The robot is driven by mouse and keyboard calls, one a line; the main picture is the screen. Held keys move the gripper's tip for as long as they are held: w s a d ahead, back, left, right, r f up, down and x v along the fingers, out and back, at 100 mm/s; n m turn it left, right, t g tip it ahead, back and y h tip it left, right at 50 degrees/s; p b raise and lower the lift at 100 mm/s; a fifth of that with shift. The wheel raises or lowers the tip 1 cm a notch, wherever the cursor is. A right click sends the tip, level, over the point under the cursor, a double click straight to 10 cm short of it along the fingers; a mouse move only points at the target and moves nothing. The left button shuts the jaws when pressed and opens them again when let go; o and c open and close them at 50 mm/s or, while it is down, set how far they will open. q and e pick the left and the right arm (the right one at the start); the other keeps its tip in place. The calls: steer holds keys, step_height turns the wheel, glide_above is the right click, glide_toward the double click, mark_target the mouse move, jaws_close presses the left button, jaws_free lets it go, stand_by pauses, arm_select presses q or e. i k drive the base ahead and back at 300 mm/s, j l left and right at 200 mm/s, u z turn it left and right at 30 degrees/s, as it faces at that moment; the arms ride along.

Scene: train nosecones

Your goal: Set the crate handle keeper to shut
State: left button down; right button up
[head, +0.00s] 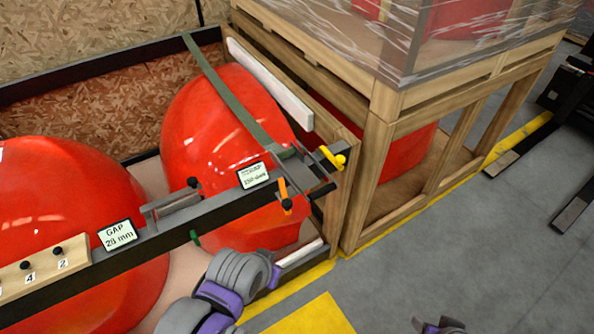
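A dark rail runs along the front of the open crate. At its right end is a metal latch (296,166) with a yellow lever (333,157) pointing right and an orange tab (284,193) hanging down in front. I cannot tell which of these is the handle keeper, or whether it is shut. A purple-and-grey part of my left arm (235,285) is in front of the crate, below the latch and apart from it. No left fingers can be made out.
Two red nosecones (215,120) (60,220) lie in the crate, one under a green strap (225,95). Labels (118,235) and numbered pegs are on the rail. A wrapped wooden crate (425,115) stands right. The grey floor (450,240) in front is clear.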

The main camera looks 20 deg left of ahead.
mark_target(287, 203)
steer(key=k+j, duration=0.15)
steer(key=j, duration=0.2)
steer(key=k+j, duration=0.35)
steer(key=j, duration=0.3)
